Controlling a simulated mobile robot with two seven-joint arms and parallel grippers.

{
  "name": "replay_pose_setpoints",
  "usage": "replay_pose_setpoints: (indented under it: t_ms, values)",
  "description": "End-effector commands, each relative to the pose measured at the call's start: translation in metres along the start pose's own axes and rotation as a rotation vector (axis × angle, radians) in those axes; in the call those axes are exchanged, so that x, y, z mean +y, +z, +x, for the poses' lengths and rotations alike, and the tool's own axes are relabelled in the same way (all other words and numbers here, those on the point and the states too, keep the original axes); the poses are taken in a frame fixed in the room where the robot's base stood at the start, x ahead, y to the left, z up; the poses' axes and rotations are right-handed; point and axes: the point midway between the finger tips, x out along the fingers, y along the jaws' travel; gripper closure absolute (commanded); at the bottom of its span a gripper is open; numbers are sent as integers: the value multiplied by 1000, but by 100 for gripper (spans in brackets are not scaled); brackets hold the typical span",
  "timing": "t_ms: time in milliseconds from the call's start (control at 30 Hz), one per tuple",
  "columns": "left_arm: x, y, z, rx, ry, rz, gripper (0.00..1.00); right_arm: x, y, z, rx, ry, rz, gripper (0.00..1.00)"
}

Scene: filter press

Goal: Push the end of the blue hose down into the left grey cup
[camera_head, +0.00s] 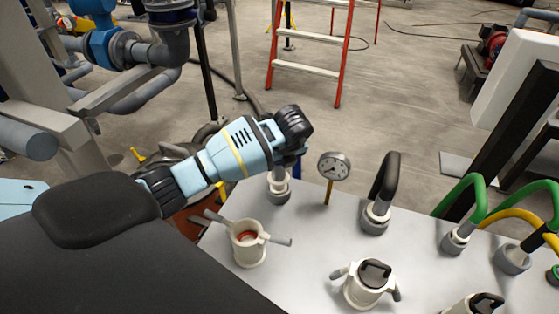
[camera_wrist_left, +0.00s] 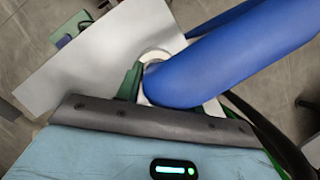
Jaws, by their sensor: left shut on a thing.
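My left gripper (camera_head: 290,152) is over the far left corner of the white bench and shut on the blue hose. Only a sliver of the blue hose (camera_head: 297,167) shows behind it in the head view. In the left wrist view the thick blue hose (camera_wrist_left: 235,55) runs from the upper right to a pale ring. The left grey cup (camera_head: 279,197) stands right below the gripper, with a pale fitting at its mouth. The hose end is at or just above the cup; how deep it sits is hidden. My right gripper is not in view.
A pressure gauge (camera_head: 334,166) stands close to the right of the cup. A black hose (camera_head: 386,175) rises from another grey cup. White pots with handles, such as one at the front left (camera_head: 248,246), stand on the bench (camera_head: 310,245). Green and yellow hoses are at the right.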

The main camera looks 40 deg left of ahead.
Motion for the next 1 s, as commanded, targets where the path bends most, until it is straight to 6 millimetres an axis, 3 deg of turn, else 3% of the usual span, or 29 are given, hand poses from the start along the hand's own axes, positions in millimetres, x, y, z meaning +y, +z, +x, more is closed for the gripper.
replay_pose_setpoints:
  t_ms: [1000]
  values:
    - [0,-8,20,-1,-1,-1,94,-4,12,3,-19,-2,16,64]
